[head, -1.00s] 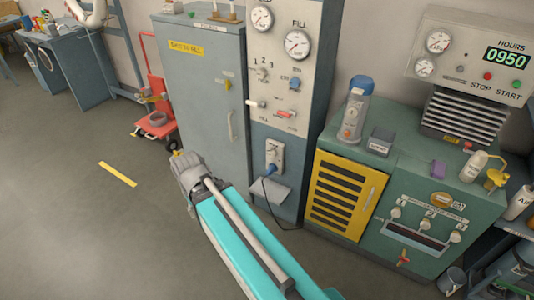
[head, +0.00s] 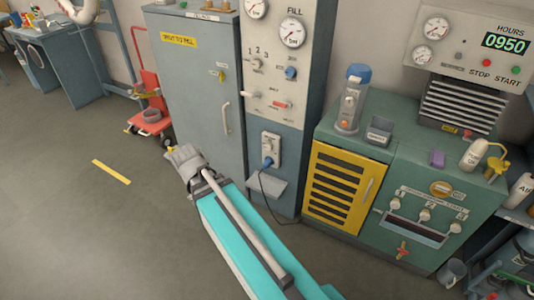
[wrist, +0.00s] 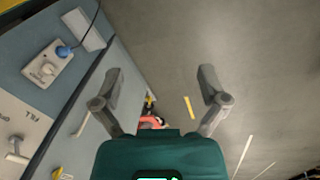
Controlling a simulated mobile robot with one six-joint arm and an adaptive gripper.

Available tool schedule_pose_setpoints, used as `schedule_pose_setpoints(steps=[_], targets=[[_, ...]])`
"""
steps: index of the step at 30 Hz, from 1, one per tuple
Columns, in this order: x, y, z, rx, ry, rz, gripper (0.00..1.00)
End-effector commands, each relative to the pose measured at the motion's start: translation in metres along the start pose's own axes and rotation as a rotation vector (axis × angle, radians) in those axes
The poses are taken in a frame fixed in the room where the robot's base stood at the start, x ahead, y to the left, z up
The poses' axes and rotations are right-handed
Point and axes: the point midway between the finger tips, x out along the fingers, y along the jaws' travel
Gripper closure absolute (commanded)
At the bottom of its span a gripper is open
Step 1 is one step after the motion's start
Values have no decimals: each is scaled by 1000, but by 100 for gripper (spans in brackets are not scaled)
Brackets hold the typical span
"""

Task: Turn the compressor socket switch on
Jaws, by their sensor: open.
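The compressor socket (head: 271,146) is a white wall-type plate low on the blue-grey lower part of the fill panel. A blue plug (head: 267,162) with a dark cable sits in its lower end. In the wrist view the socket (wrist: 47,66) is at the upper left, with the blue plug (wrist: 64,52) in it. Its switch is too small to tell which way it is set. My gripper (head: 182,158) is in front of the grey cabinet, left of the socket and apart from it. In the wrist view its fingers are spread and empty.
The tall grey cabinet (head: 203,80) stands left of the panel. A green compressor (head: 420,180) with a yellow grille door (head: 337,188) stands to the right. A small shelf (head: 267,187) juts out below the socket. A red trolley (head: 150,115) is farther back. Floor at left is clear.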

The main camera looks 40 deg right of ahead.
Motion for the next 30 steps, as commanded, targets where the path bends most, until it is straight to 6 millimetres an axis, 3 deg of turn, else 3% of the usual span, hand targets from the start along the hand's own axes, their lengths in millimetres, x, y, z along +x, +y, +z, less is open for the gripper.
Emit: schedule_pose_setpoints(steps=[1, 9, 30], targets=[[20, 7, -7, -19, 8, 30, 7], [72, 54, -34, -159, 37, 218, 7], [177, 174, -95, -571, -59, 713, 7]])
